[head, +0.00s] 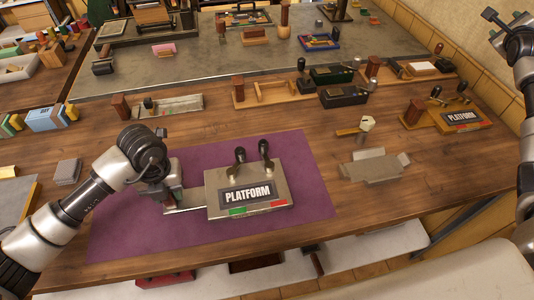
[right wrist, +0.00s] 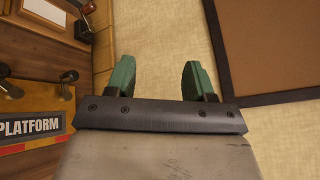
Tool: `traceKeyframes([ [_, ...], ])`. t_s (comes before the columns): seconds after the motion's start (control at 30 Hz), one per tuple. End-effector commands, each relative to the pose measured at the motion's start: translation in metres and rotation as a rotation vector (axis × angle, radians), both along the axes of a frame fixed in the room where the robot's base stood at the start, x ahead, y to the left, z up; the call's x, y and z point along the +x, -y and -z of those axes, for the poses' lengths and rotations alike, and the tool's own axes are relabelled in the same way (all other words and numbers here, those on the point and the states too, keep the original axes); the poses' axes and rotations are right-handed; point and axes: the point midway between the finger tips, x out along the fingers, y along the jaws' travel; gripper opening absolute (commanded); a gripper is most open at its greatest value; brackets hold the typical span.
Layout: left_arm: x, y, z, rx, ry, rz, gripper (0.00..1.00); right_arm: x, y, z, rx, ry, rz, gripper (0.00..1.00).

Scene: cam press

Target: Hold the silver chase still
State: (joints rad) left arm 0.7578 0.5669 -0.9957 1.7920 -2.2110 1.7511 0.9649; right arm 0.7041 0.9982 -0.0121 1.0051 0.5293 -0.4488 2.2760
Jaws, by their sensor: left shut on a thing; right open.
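The silver chase (head: 214,204) lies flat on the purple mat (head: 125,222) in the head view. It carries a dark plate reading PLATFORM, two dark-knobbed levers on its back edge, and green and red marks along its front. A thin bar sticks out from its left side. My left gripper (head: 172,204) is at that bar and is shut on it; its fingertips are partly hidden. My right gripper (right wrist: 157,80) is open and empty in the right wrist view, with its green fingers spread apart. It is raised at the far right of the head view, away from the chase.
A yellow-based PLATFORM unit (head: 447,121) stands at the back right. A flat grey metal piece (head: 374,167) lies right of the mat. A blue block (head: 45,119) is at the left. Several tools line the wooden bench behind. The wall and a pinboard (right wrist: 280,45) are near my right gripper.

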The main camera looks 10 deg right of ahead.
Motion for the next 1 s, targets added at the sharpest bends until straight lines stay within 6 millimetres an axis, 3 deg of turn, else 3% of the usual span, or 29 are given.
traceKeyframes([
  [0.03, 0.0, 0.0, 0.0, 0.001, 0.0, 0.0, 0.0, 0.004, -0.004, -0.016, 0.029, 0.061, -0.002, 0.53],
  [0.37, 0.0, 0.0, 0.0, 0.001, 0.0, 0.0, 0.0, 0.061, -0.1, 0.024, -0.302, -0.343, -0.273, 0.53],
  [0.7, 0.0, 0.0, 0.0, 0.001, 0.0, -0.001, 0.0, 0.107, -0.256, 0.061, -0.903, -0.735, -0.797, 0.53],
  [1.0, 0.0, 0.0, 0.0, 0.0, 0.0, -0.001, 0.0, 0.106, -0.403, 0.085, -1.634, -0.848, -1.366, 0.53],
])
